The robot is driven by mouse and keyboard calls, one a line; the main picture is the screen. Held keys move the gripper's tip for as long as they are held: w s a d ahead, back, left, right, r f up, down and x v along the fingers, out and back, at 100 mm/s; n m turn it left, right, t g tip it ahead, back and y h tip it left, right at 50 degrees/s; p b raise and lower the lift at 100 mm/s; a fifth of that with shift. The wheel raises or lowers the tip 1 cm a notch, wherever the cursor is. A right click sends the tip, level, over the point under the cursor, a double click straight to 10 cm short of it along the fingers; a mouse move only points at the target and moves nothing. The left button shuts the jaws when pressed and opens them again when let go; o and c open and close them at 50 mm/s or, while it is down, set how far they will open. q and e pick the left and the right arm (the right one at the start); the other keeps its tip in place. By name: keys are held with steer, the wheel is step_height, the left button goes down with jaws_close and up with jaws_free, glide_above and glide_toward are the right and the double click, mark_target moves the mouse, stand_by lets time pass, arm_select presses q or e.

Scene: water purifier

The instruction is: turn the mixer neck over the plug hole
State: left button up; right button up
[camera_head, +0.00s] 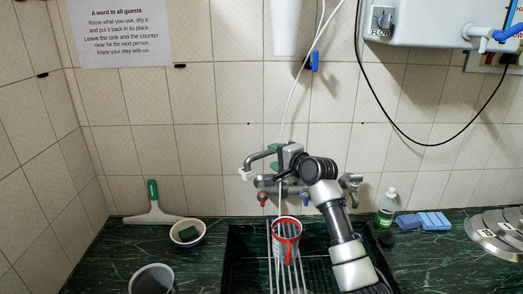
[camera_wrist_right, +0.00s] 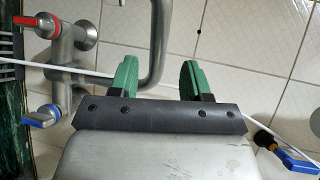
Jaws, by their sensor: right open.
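The mixer neck (camera_head: 259,156) is a grey pipe high on the wall-mounted mixer, reaching left with its tip bent down. In the right wrist view the neck (camera_wrist_right: 160,40) stands between my right gripper's green fingers, nearer the left one. My right gripper (camera_head: 273,157) is open around the neck; whether either finger touches it I cannot tell. The mixer has a red handle (camera_wrist_right: 48,24) and a blue handle (camera_wrist_right: 42,117). The sink (camera_head: 237,262) is below. The plug hole is hidden. My left gripper is not in view.
A red and white cup (camera_head: 287,243) stands on a wire rack in the sink. A green bottle (camera_head: 387,205) stands at right. A thin white hose (camera_wrist_right: 225,84) passes near the gripper.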

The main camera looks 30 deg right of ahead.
mark_target(267, 154)
steer(key=w, duration=0.2)
steer(key=w+f, duration=0.1)
steer(key=w, duration=0.2)
steer(key=shift+w+a+f+p, duration=0.1)
steer(key=shift+a+p, duration=0.05)
steer(key=shift+p, duration=0.15)
steer(key=shift+w+f, duration=0.15)
steer(key=shift+w, duration=0.45)
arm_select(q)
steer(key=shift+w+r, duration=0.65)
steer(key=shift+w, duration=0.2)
arm_select(e)
steer(key=shift+w+a+f, duration=0.1)
steer(key=shift+w, duration=0.3)
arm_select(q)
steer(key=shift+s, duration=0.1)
arm_select(e)
steer(key=shift+c, duration=0.8)
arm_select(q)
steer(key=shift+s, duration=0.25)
arm_select(e)
jaws_close()
